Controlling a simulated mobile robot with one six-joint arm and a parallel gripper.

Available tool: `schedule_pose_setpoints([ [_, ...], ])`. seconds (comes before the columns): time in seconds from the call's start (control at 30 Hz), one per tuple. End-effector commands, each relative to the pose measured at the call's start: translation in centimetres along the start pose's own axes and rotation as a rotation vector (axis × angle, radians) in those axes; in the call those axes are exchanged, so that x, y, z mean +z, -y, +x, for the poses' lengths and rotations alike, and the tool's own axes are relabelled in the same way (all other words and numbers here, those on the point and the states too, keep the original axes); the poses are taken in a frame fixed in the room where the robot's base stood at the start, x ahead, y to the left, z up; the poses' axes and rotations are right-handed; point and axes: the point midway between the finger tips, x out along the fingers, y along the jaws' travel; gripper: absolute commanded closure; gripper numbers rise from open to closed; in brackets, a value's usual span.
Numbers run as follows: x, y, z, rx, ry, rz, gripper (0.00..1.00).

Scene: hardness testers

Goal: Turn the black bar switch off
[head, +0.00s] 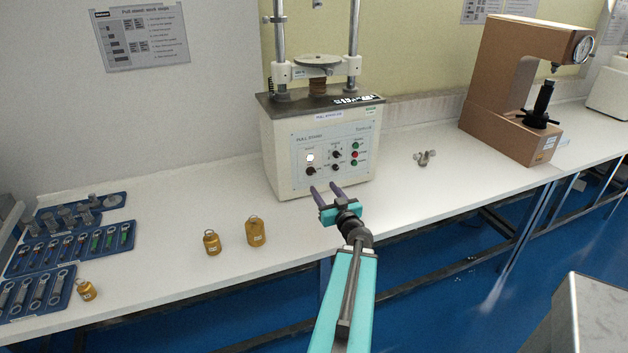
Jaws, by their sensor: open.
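The pull stand tester (279,150) is a cream box with a control panel on its front. The panel carries a white lit lamp (310,157) at the left, with a small black switch (311,171) just below it. Two more black knobs or switches, an upper one (337,153) and a lower one (335,167), sit in the middle. Which of these is the bar switch, and how its bar is turned, is too small to tell. My gripper (324,188) is open and empty, its two purple fingers pointing at the lower panel, below the switches. It appears apart from them.
Green and red buttons (355,155) sit at the panel's right. Two brass weights (212,243) (256,232) stand left of my gripper on the white bench (180,210). Blue tool trays (70,250) lie far left. A brown hardness tester (490,110) stands right.

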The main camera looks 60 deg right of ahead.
Motion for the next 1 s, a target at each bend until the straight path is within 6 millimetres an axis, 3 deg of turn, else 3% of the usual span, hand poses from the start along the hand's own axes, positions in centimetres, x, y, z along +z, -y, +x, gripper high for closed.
schedule_pose_setpoints([
  [0.7,-0.1,-0.2,7.2,0.001,0.000,-0.001,0.53],
  [1.0,-0.1,-0.2,9.4,0.002,-0.001,0.000,0.53],
])
